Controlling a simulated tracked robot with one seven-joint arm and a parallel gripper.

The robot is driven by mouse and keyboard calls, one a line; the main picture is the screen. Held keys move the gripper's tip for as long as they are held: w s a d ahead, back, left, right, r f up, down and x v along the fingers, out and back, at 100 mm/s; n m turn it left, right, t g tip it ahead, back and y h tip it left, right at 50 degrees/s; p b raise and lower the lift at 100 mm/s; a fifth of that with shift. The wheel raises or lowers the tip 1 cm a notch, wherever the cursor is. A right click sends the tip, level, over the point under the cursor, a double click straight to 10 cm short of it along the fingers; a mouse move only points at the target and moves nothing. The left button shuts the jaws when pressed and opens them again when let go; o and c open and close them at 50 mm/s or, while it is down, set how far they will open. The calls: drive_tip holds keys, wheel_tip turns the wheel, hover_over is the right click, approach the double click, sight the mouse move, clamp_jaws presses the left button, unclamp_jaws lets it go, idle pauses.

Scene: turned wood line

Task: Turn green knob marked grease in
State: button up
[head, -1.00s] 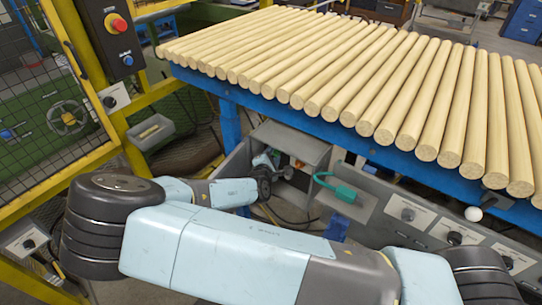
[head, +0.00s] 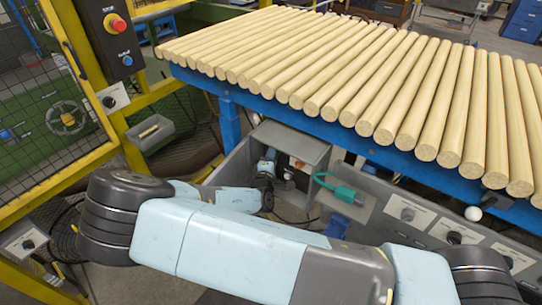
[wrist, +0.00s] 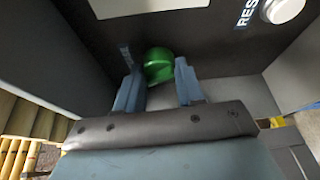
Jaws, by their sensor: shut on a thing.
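In the wrist view the green knob (wrist: 158,64) is a small rounded knob on a dark panel. My gripper (wrist: 158,70) has a blue-grey finger on each side of it and is shut on it. Small lettering beside the knob on the left is too oblique to read. In the head view my wrist reaches into the open grey box (head: 310,150) under the blue table; the green knob and my fingertips cannot be made out there.
A white round button (wrist: 285,10) marked "RES" is close by on the panel. Grey box walls stand near both sides. A teal padlock-like piece (head: 345,193) is right of the box. The blue table (head: 330,130) carries wooden rods (head: 400,90) above.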

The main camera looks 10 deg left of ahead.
drive_tip(key=m+t+h, duration=0.1)
drive_tip(key=m, duration=0.3)
drive_tip(key=m+t+h, duration=0.1)
drive_tip(key=m, duration=0.4)
drive_tip(key=f+m+t+h, duration=0.1)
drive_tip(key=m, duration=0.4)
drive_tip(key=shift+a+f+t+h, duration=0.1)
drive_tip(key=shift+t+h, duration=0.2)
drive_tip(key=shift+h, duration=0.1)
drive_tip(key=o, duration=0.8)
drive_tip(key=shift+o, duration=1.2)
drive_tip(key=v, duration=1.3)
drive_tip(key=shift+s+f, duration=0.25)
drive_tip(key=shift+s, duration=0.05)
